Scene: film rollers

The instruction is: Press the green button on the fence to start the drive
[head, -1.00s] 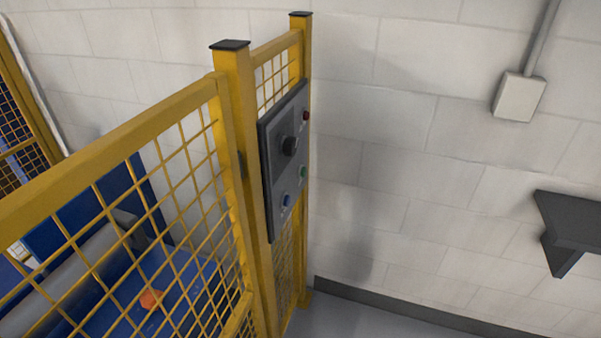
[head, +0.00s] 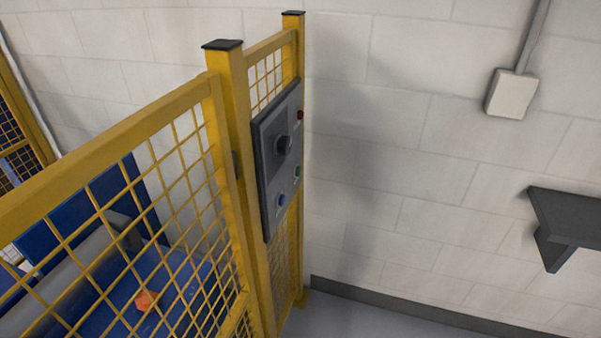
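A grey control panel (head: 268,160) is mounted on the yellow fence (head: 232,130), seen at a steep angle near the fence's corner. The green button (head: 297,171) sits at the panel's lower right edge. A blue button (head: 281,200) is below and left of it, a black knob (head: 284,145) is above, and a red button (head: 299,115) is at the upper right. Neither of my grippers shows in the head view.
Behind the mesh lie a grey roller (head: 75,275) and a blue surface with an orange object (head: 146,300). A white wall with a small box (head: 511,93) stands to the right. A dark shelf (head: 570,225) juts in at the right edge. Grey floor shows at the bottom.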

